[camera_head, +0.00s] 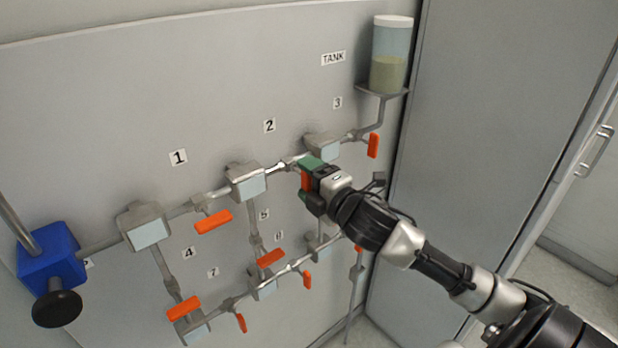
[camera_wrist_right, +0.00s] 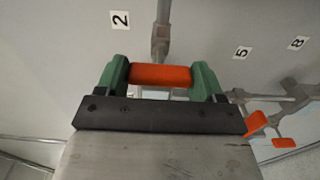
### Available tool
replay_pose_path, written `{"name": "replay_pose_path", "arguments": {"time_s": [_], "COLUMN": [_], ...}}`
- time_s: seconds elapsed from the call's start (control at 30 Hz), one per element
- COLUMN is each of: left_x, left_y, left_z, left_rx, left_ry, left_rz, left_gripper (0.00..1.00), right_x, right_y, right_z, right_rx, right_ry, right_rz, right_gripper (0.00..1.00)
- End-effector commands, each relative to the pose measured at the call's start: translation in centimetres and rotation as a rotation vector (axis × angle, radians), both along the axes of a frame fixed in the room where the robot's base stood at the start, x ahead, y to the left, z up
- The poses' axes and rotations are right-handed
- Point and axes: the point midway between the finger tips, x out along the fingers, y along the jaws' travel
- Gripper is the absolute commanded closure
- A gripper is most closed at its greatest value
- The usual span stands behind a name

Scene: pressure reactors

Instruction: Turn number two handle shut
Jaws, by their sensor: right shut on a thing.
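The number two handle (camera_head: 305,181) is an orange lever on the upper pipe, to the right of and below the "2" label (camera_head: 269,126). My right gripper (camera_head: 310,178) is at this handle, its green fingers around it. In the right wrist view the orange handle (camera_wrist_right: 160,75) lies between the two green fingertips of the gripper (camera_wrist_right: 161,80), and the "2" label (camera_wrist_right: 120,20) is at the upper left. The gripper hides part of the handle and its valve in the head view. My left gripper is not in view.
Orange handle 1 (camera_head: 213,222) is left on the same pipe and orange handle 3 (camera_head: 373,145) is right, under the tank (camera_head: 389,60). Several lower orange handles, such as one by the "5" label (camera_head: 271,257), sit below. A blue box (camera_head: 50,258) is far left.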

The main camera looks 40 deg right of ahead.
Motion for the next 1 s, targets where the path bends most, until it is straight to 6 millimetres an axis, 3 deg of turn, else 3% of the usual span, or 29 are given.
{"name": "replay_pose_path", "arguments": {"time_s": [0.47,0.5,0.67,1.0], "left_x": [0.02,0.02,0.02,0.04], "left_y": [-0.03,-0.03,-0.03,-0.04], "left_z": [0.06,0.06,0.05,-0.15], "left_rx": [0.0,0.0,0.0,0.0], "left_ry": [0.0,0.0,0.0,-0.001], "left_rz": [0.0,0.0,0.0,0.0], "left_gripper": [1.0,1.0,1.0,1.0], "right_x": [0.03,0.03,0.03,-0.28], "right_y": [-0.1,-0.1,-0.07,-0.08], "right_z": [0.13,0.13,0.09,-0.1], "right_rx": [0.016,0.016,0.015,0.014], "right_ry": [-0.002,-0.002,-0.001,0.001], "right_rz": [-0.002,-0.002,-0.001,-0.001], "right_gripper": [0.56,0.3,0.06,0.06]}}
